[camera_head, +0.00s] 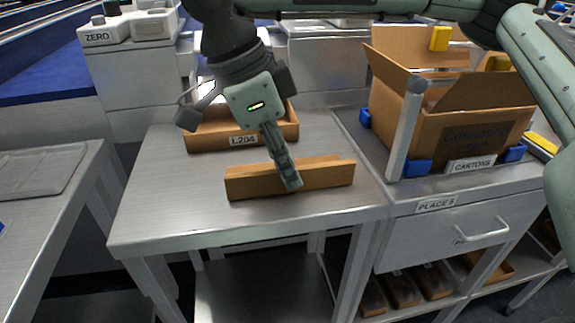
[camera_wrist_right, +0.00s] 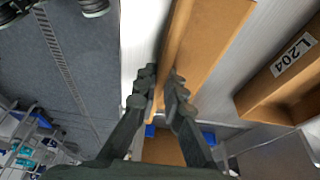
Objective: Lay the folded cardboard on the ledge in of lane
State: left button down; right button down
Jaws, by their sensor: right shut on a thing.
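The folded cardboard (camera_head: 328,175) is a long, narrow brown piece standing on edge on or just above the grey metal table (camera_head: 160,215); I cannot tell if it touches. My right gripper (camera_head: 290,180) comes down from above and is shut on its middle. In the right wrist view, the cardboard (camera_wrist_right: 207,50) runs between the two fingers of the right gripper (camera_wrist_right: 165,90). My left gripper is not in view. I cannot pick out the ledge for certain.
A brown tray (camera_head: 192,143) labelled L204 sits behind the cardboard; the tray (camera_wrist_right: 260,100) also shows in the wrist view. An open carton (camera_head: 440,125) stands right, by a pale post (camera_head: 404,130) and a CARTONS label. The table's front left is clear.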

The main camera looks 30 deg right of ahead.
jog(key=shift+f, duration=0.1)
jog(key=c, duration=2)
grip_release()
jog(key=o, duration=0.4)
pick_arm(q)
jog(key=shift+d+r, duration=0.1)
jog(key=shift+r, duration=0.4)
